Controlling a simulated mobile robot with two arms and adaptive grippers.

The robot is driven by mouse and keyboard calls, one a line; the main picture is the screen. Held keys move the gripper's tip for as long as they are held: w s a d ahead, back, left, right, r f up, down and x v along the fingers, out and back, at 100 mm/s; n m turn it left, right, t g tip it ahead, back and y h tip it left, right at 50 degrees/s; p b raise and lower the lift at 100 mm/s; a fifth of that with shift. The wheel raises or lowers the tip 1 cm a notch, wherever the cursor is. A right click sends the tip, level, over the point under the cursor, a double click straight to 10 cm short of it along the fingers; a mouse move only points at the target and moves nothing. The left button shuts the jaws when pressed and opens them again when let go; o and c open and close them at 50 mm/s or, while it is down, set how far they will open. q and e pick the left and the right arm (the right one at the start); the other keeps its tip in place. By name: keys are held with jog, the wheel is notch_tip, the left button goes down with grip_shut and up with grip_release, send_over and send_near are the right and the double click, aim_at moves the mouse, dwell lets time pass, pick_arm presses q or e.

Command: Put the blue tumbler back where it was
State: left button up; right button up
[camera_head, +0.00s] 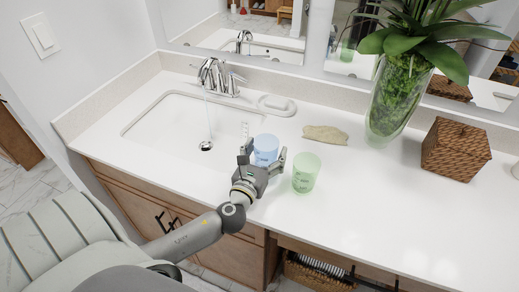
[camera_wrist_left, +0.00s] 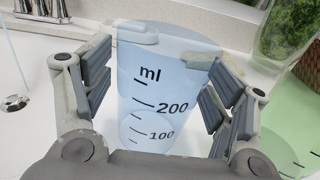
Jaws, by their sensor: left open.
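The blue tumbler (camera_head: 265,149) stands upright on the white counter, just right of the sink basin. My left gripper (camera_head: 262,160) is open, with one finger on each side of the tumbler. In the left wrist view the tumbler (camera_wrist_left: 158,85) fills the space between the two fingers (camera_wrist_left: 155,95), its ml marks facing the camera. A gap shows beside the tumbler on the left; on the right I cannot tell whether the finger touches it. My right gripper is not in view.
A green tumbler (camera_head: 306,173) stands close to the right of the left gripper. Behind are a soap dish (camera_head: 277,105), a beige cloth (camera_head: 326,134), a glass vase (camera_head: 392,105) and a woven box (camera_head: 455,150). Water runs from the faucet (camera_head: 216,78) into the sink (camera_head: 165,115). The right front counter is clear.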

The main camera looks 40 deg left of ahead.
pick_arm(q)
jog(key=b+v, duration=0.2)
jog(key=v, duration=0.8)
jog(key=shift+s+f, duration=0.15)
jog(key=shift+b+v, duration=0.35)
jog(key=shift+v, duration=0.5)
